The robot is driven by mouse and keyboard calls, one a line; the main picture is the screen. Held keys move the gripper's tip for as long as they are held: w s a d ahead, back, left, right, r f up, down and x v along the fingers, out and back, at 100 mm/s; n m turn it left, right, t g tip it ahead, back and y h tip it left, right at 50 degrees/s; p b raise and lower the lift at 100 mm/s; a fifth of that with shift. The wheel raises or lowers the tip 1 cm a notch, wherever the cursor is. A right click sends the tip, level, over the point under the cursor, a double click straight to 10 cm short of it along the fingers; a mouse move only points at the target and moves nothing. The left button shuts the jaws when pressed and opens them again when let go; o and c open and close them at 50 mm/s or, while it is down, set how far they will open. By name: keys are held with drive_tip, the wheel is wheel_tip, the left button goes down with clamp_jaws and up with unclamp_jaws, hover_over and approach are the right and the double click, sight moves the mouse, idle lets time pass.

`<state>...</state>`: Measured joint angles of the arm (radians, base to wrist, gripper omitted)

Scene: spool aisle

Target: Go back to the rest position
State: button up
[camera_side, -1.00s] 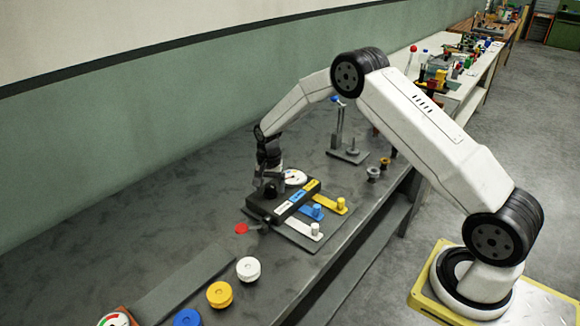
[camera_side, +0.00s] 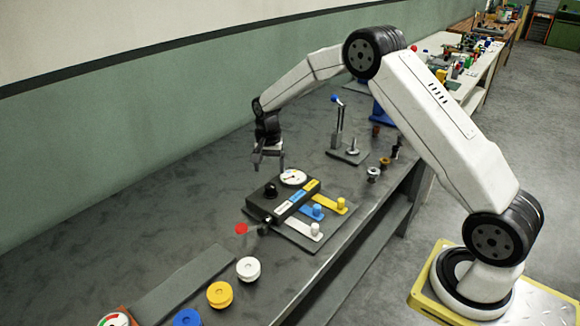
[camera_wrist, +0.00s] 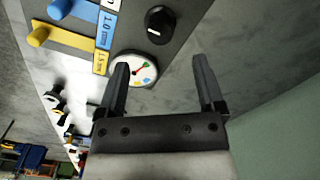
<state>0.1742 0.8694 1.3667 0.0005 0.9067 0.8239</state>
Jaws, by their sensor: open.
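My gripper (camera_side: 268,160) hangs above the dark grey bench, just behind a black device box (camera_side: 292,203). It is open and nothing shows between its fingers in the wrist view (camera_wrist: 162,85). A round white dial (camera_side: 293,177) sits at the box's far side; it also shows in the wrist view (camera_wrist: 134,69) beside one finger. A black knob (camera_side: 270,190) stands on the box, clear of my fingers, and shows in the wrist view (camera_wrist: 160,24).
White, blue and yellow levers (camera_side: 318,211) extend from the box. White (camera_side: 248,269), yellow (camera_side: 219,294) and blue (camera_side: 187,318) spools stand at the front. A small post stand (camera_side: 338,130) is to the right. The bench's left is clear; a green wall (camera_side: 120,150) rises behind.

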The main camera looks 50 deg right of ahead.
drive_tip(key=shift+s+a+r, duration=0.3)
drive_tip(key=shift+s+r, duration=0.05)
drive_tip(key=shift+s, duration=0.05)
drive_tip(key=s+a+r+n+t, duration=0.1)
drive_tip(key=s+a+n, duration=0.2)
drive_tip(key=s, duration=0.5)
drive_tip(key=s+a+r+n, duration=0.2)
drive_tip(key=s+a+n, duration=0.1)
drive_tip(key=s, duration=0.5)
drive_tip(key=s+a+r+n+t, duration=0.1)
drive_tip(key=s+a+r+n, duration=0.1)
drive_tip(key=s+n, duration=0.3)
drive_tip(key=shift+s+a+t, duration=0.3)
drive_tip(key=shift+s+a, duration=0.15)
drive_tip(key=shift+s, duration=1.6)
